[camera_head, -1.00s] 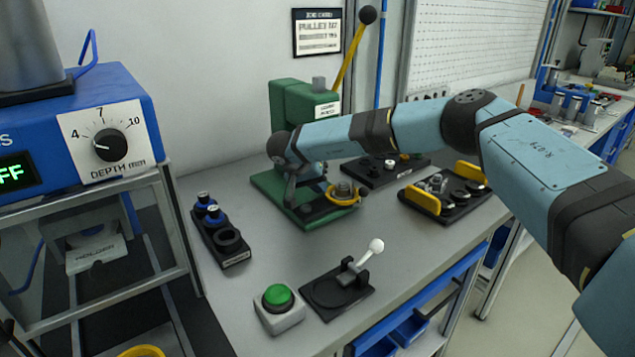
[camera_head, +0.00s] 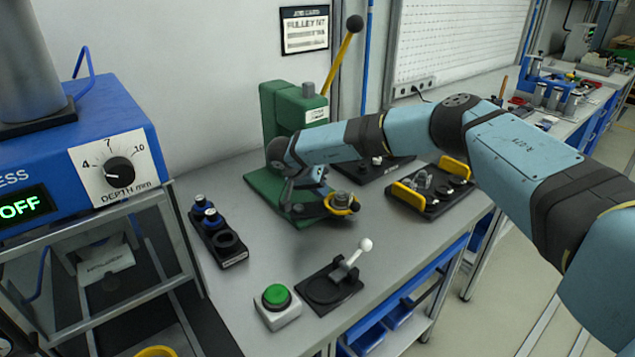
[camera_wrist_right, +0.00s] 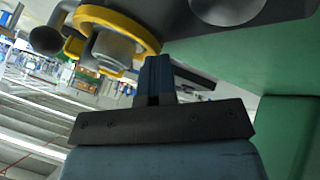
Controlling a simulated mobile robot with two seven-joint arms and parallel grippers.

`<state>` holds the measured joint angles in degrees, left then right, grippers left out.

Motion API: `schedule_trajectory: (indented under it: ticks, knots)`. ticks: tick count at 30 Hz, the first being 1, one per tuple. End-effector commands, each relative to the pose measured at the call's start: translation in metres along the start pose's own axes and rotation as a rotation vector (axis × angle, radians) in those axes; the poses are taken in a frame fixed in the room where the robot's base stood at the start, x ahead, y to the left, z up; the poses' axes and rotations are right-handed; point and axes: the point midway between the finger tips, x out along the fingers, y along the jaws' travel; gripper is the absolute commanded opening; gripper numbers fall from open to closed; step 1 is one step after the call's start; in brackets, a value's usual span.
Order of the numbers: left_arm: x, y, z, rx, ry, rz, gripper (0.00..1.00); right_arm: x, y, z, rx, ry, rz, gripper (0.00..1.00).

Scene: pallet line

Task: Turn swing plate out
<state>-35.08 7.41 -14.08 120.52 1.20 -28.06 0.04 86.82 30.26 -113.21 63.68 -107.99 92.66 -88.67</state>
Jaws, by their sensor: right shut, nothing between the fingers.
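The green press (camera_head: 285,112) stands at the back of the bench. A yellow-rimmed ring with a grey metal part in it (camera_head: 342,203), which looks like the swing plate, sits at the right front of the press base. In the right wrist view the yellow ring (camera_wrist_right: 152,37) is close, just beyond the fingers. My right gripper (camera_head: 287,202) points down at the press, left of the ring; its fingertips are hard to make out in the head view. In the right wrist view its blue fingers (camera_wrist_right: 155,72) are together and empty, and contact with the plate cannot be told. My left gripper is out of view.
A black tray with yellow handles (camera_head: 425,203) is right of the press. A black holder with blue-topped parts (camera_head: 222,240) is at left. A green button (camera_head: 276,297) and a white-knobbed lever fixture (camera_head: 345,272) stand in front. The press lever (camera_head: 341,60) rises behind.

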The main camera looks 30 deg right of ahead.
Motion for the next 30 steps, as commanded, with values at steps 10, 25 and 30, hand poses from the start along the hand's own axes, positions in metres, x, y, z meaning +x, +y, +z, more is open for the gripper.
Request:
schedule_trajectory:
  ticks: [10,25,30]
  knots:
    - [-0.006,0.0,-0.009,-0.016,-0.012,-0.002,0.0,0.004,0.011,0.005,0.082,-0.044,0.05,0.0]
    - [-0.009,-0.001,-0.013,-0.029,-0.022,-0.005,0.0,0.007,0.016,0.009,0.082,-0.043,0.051,0.0]
    - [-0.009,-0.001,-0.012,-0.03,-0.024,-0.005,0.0,0.007,0.016,0.01,0.082,-0.042,0.051,0.0]
